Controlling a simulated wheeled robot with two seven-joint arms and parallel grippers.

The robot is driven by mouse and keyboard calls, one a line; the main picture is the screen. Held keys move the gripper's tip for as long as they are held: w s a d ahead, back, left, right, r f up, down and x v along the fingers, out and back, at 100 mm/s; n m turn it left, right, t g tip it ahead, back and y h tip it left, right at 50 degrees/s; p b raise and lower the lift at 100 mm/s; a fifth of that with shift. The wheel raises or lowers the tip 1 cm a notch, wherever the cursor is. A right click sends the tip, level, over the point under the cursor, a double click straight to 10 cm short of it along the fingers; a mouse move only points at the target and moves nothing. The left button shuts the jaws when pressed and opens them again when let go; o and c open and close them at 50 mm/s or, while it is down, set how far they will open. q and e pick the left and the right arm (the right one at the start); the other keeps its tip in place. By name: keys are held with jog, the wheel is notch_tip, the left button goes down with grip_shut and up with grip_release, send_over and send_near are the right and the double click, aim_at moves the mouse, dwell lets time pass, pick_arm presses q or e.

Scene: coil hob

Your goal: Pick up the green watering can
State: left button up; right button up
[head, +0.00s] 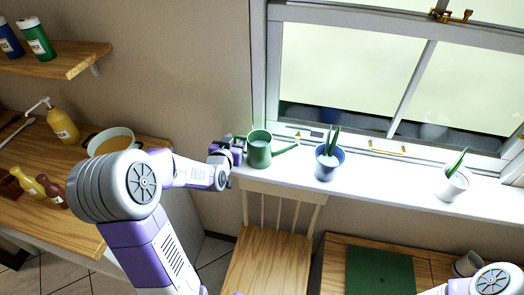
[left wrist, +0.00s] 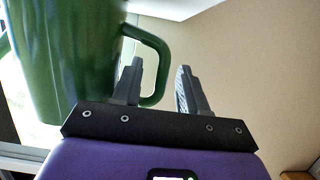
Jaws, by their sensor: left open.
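The green watering can (head: 259,152) stands upright on the white windowsill, its spout pointing right. My left gripper (head: 238,143) is at the can's left side, where its handle is. In the left wrist view, the can's green body (left wrist: 65,60) fills the upper left and its looped handle (left wrist: 163,62) reaches toward my left gripper (left wrist: 160,82). The two fingers are apart, with the handle's outer bar between them in the picture. I cannot tell whether either finger touches it. My right gripper is out of view.
A blue pot (head: 327,166) and a white pot (head: 451,187) with plants stand farther right on the windowsill (head: 395,178). A wooden chair (head: 268,262) is below the can. A counter with a pan (head: 110,141) and bottles is at left. The window frame rises behind the can.

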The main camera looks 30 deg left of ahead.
pick_arm(q)
grip_shut()
jog(key=shift+r, duration=0.15)
dwell(0.4)
